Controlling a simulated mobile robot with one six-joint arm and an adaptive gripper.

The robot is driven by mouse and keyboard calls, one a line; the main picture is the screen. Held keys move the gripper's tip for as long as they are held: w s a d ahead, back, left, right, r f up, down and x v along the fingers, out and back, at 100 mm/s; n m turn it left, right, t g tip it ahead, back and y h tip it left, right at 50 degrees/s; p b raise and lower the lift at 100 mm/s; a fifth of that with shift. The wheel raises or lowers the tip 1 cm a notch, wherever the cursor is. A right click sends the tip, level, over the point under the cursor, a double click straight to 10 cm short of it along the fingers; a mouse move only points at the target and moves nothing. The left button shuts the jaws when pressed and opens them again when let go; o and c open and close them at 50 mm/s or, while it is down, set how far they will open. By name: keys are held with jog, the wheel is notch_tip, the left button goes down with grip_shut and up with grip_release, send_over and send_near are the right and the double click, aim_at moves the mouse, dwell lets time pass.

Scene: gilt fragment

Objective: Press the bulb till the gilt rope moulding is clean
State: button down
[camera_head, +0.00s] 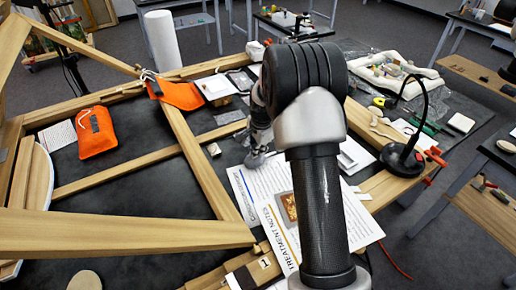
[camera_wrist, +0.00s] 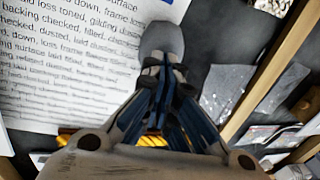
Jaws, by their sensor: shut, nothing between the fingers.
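My gripper (camera_wrist: 163,62) points down in the wrist view with its fingers closed together and nothing between them. A grey rounded bulb (camera_wrist: 162,38) shows just beyond the fingertips; I cannot tell whether they touch it. A strip of the gilt rope moulding (camera_wrist: 72,136) shows behind the fingers, mostly hidden by my gripper; its cleanness cannot be judged. In the head view my gripper (camera_head: 257,158) is partly hidden behind my arm, above the dark table beside the printed sheet. The bulb and moulding cannot be made out there.
A treatment notes sheet (camera_head: 290,213) lies under my arm. Wooden frame bars (camera_head: 190,150) cross the left side. Orange pouches (camera_head: 96,132) lie on the bench. A black lamp (camera_head: 403,155) stands at right, near a white padded tray (camera_head: 395,72).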

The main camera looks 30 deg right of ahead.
notch_tip(320, 180, down, 2)
jog(key=shift+f, duration=0.1)
dwell(0.4)
notch_tip(320, 180, up, 14)
jog(key=s+p, duration=0.2)
jog(key=p, duration=0.3)
jog(key=shift+s, duration=0.35)
jog(key=shift+a, duration=0.1)
dwell(0.5)
